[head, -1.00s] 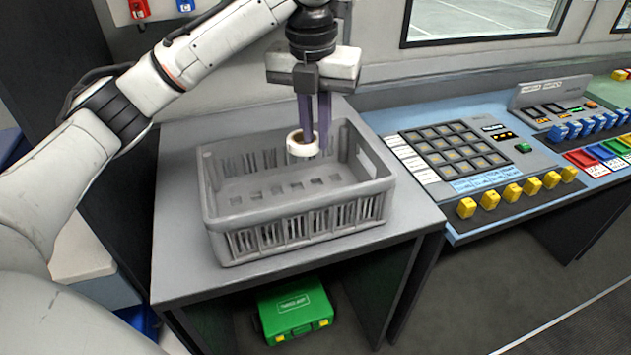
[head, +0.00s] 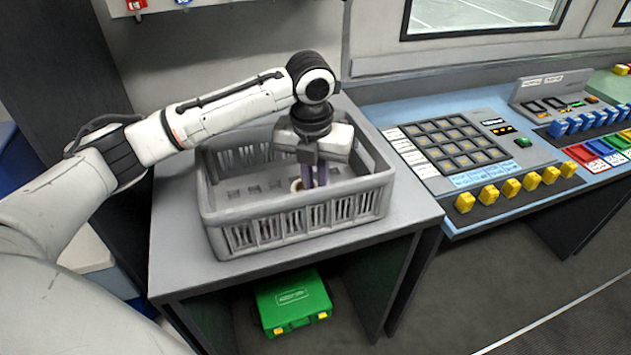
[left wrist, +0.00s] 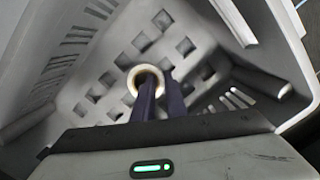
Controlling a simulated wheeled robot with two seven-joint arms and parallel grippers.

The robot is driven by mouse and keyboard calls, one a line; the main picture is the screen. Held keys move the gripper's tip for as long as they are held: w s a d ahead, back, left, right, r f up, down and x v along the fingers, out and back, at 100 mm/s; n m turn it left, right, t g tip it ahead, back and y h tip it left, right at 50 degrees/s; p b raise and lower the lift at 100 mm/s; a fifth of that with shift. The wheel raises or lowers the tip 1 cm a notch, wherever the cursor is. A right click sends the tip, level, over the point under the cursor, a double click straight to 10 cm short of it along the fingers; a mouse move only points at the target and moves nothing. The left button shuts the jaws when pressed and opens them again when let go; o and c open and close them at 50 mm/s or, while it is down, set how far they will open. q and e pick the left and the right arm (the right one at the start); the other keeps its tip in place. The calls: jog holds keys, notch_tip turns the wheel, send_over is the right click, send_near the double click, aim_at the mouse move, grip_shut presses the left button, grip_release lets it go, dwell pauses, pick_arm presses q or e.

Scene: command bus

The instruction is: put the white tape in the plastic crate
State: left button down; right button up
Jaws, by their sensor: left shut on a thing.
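The grey plastic crate (head: 300,222) stands on the grey table. My left gripper (head: 314,182) reaches down inside the crate, its fingers below the rim. It is shut on the white tape (head: 296,185), a small roll mostly hidden behind the fingers and the crate's front wall. In the left wrist view the tape (left wrist: 145,80) shows as a pale ring with a brown inner side at the fingertips (left wrist: 155,92), over the slotted crate floor. I cannot tell whether the tape touches the floor. My right gripper is not in view.
The grey table (head: 180,255) has a narrow bare strip around the crate. A blue console (head: 450,170) with buttons and yellow switches adjoins on the right. A green case (head: 292,303) lies under the table. A wall stands behind.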

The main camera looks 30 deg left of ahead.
pick_arm(q)
jog(key=shift+f, duration=0.15)
jog(key=c, duration=1.8)
grip_release()
notch_tip(320, 180, up, 12)
jog(key=s, duration=0.1)
jog(key=shift+s+d, duration=0.2)
jog(key=shift+r, duration=0.2)
